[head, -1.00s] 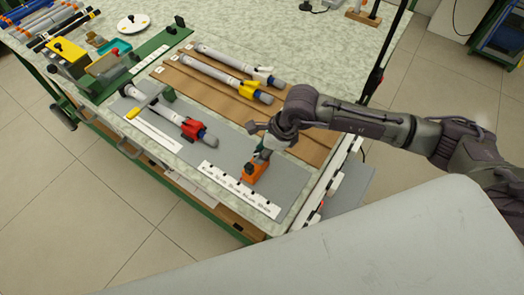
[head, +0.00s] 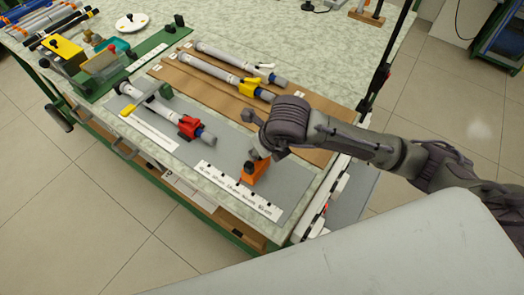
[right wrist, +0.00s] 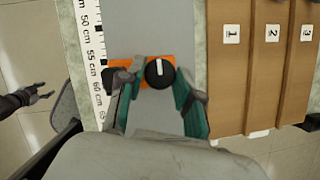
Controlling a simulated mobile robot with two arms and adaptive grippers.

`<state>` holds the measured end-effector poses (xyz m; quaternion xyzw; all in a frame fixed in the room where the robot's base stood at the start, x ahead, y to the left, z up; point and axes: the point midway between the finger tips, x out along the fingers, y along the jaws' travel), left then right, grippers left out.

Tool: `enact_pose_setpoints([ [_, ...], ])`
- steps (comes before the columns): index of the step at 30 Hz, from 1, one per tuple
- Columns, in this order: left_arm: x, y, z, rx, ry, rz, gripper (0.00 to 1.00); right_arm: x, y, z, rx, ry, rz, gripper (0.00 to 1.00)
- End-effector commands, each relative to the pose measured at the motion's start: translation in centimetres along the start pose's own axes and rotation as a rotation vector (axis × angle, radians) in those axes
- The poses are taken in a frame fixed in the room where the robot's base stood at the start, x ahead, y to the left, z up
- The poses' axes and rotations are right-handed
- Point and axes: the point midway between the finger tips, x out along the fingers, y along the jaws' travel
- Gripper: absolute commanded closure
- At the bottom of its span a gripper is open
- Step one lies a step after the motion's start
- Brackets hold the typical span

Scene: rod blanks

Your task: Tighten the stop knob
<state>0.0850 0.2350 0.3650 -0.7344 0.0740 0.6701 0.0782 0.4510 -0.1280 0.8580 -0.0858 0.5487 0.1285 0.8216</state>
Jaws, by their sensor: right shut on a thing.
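The orange stop (head: 254,173) sits on the grey strip at the near right end of the white scale (head: 240,190). In the right wrist view its black round knob (right wrist: 160,73), with a white line, lies between the teal fingers of my right gripper (right wrist: 160,76). The right gripper is shut on the knob from above; in the head view the wrist hides the knob. The white line points roughly up in the wrist view. My left gripper (right wrist: 38,96) shows at the left edge of the right wrist view, over the floor, apparently open and empty.
A grey rod with a red clamp (head: 189,127) lies on the grey strip left of the stop. Brown lanes (head: 205,85) behind hold rods with yellow and white clamps. A green fixture (head: 150,48) and small trays stand at the back left.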

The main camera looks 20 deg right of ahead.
Motion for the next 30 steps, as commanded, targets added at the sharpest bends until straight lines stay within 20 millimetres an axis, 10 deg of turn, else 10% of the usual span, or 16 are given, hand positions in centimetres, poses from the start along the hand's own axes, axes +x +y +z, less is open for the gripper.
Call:
enact_pose_setpoints([
  [20, 0.37, 0.00, 0.03, -0.001, 0.000, 0.000, 0.50, -0.06, -0.03, 0.11, 0.054, -0.002, -0.023, 1.00],
  [21, 0.37, 0.00, 0.03, -0.001, 0.000, 0.000, 0.50, -0.06, -0.03, 0.11, 0.053, -0.002, -0.023, 0.59],
  [24, 0.37, 0.00, 0.03, -0.001, 0.000, 0.000, 0.50, -0.05, -0.02, 0.09, 0.053, -0.001, -0.023, 0.42],
  [30, 0.37, 0.00, 0.03, -0.001, 0.000, 0.000, 0.50, -0.03, 0.12, 0.03, 0.051, 0.000, -0.019, 0.40],
])
